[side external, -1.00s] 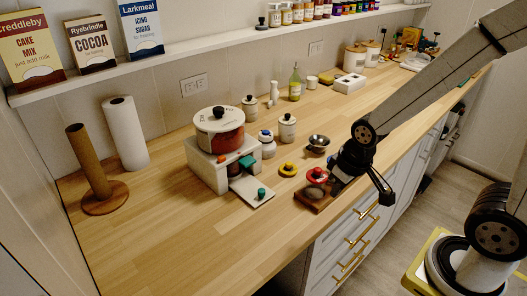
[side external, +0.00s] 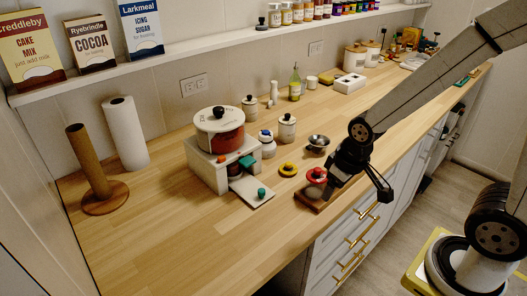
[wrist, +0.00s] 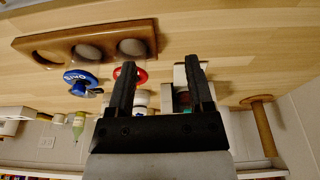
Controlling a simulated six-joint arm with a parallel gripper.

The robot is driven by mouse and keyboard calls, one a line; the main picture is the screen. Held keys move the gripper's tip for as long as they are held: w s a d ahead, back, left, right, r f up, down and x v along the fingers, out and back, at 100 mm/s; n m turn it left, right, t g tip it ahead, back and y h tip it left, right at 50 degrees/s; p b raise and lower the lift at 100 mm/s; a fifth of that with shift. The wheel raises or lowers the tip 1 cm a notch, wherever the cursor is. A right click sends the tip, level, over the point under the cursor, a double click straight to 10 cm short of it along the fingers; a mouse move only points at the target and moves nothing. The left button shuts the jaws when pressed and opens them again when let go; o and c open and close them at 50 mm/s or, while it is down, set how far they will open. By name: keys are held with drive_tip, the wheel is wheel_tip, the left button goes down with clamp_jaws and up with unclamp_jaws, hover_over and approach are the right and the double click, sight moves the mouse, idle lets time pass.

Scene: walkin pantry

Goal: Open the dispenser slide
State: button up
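The dispenser (side external: 208,172) is a white block with a round red-and-white canister (side external: 220,139) on top, standing on the counter. A flat white slide (side external: 248,190) with a green knob (side external: 261,193) sticks out of its front toward the counter edge. A teal part shows above the slide. The dispenser, partly hidden behind a finger, shows in the wrist view (wrist: 181,76).
A paper towel roll (side external: 126,134) and wooden post (side external: 90,165) are at left. The front left counter is clear.

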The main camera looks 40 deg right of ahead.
drive_tip(key=w+a+r+n+g, duration=0.1)
drive_tip(key=w+a+r+n, duration=0.1)
drive_tip(key=w+n, duration=0.7)
drive_tip(key=r+n+g, duration=0.1)
drive_tip(key=n+g, duration=0.1)
drive_tip(key=n, duration=0.7)
hover_over(262, 190)
drive_tip(key=shift+a, duration=0.1)
drive_tip(key=shift+f, duration=0.1)
drive_tip(key=shift+f, duration=5.85)
clamp_jaws()
